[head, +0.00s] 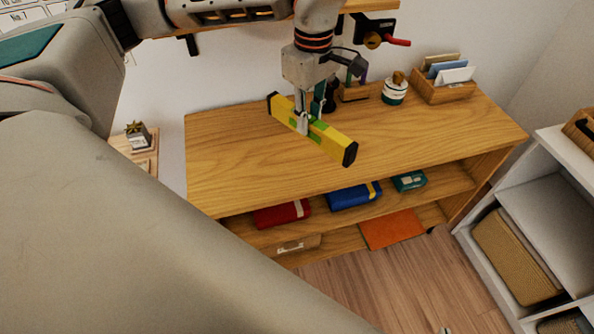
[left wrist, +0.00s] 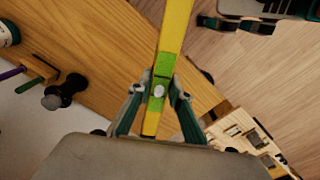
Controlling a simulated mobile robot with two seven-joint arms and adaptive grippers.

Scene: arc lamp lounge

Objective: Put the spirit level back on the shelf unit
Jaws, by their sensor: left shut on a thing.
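My left gripper (head: 310,115) is shut on the yellow and green spirit level (head: 331,140), gripping it across its middle part. The level has black end caps and is held over the wooden top of the shelf unit (head: 235,165). I cannot tell whether it touches the top. In the left wrist view the gripper (left wrist: 158,92) holds the level (left wrist: 175,28) between its two fingers, and the level runs up out of the picture.
On the unit's top stand a wooden organizer (head: 443,90) with cards and a small white-and-green jar (head: 395,90). Red (head: 281,214) and blue (head: 354,195) items lie on the shelf below. A white shelf (head: 545,200) stands at right. The left part of the top is clear.

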